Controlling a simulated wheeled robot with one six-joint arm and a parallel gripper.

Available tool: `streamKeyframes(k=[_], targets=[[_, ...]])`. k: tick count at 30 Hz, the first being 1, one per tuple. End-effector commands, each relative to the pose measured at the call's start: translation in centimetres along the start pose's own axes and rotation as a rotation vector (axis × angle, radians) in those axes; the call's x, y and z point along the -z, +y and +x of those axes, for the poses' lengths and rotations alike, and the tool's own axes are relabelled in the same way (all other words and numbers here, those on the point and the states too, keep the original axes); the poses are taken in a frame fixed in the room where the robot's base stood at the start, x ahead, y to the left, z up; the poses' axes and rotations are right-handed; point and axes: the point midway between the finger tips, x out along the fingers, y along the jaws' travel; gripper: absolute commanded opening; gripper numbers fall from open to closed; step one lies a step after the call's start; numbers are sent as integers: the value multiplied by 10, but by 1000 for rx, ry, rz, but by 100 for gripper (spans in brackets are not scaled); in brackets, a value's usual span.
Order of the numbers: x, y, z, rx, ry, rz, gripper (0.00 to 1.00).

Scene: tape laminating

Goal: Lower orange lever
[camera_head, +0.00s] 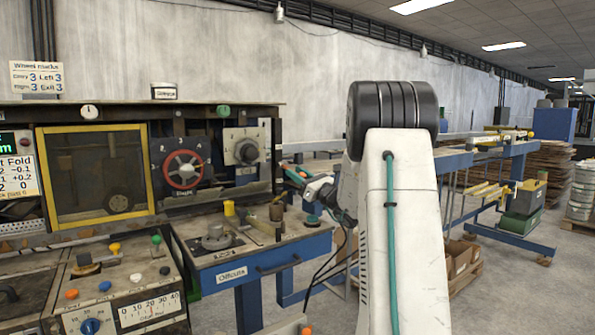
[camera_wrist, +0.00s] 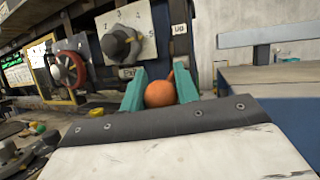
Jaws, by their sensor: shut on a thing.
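The orange lever's round knob (camera_wrist: 160,94) sits between the two teal fingers of my gripper (camera_wrist: 160,92) in the wrist view. The fingers are shut on it, one on each side. A thin orange stem shows just above the knob at its right; the rest of the lever is hidden. In the head view my gripper (camera_head: 291,176) is at the right end of the machine panel, beside the grey dial, and the lever is hard to make out there. An "Up" label (camera_wrist: 179,29) is on the panel above the knob.
The grey dial (camera_head: 245,151) and a red handwheel (camera_head: 183,170) are to the left of my gripper. A bench with a drawer marked Offcuts (camera_head: 232,275) stands below, with small tools on it. A blue table (camera_wrist: 270,80) is at the right.

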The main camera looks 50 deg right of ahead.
Motion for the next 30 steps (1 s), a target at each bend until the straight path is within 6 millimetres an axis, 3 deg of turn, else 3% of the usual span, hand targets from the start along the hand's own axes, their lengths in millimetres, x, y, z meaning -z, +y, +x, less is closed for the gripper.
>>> streamKeyframes(k=[17,18,20,30], targets=[[11,3,-1,-2,12,10,0],[11,3,-1,-2,12,10,33],[11,3,-1,-2,12,10,50],[8,1,-4,0,7,5,52]])
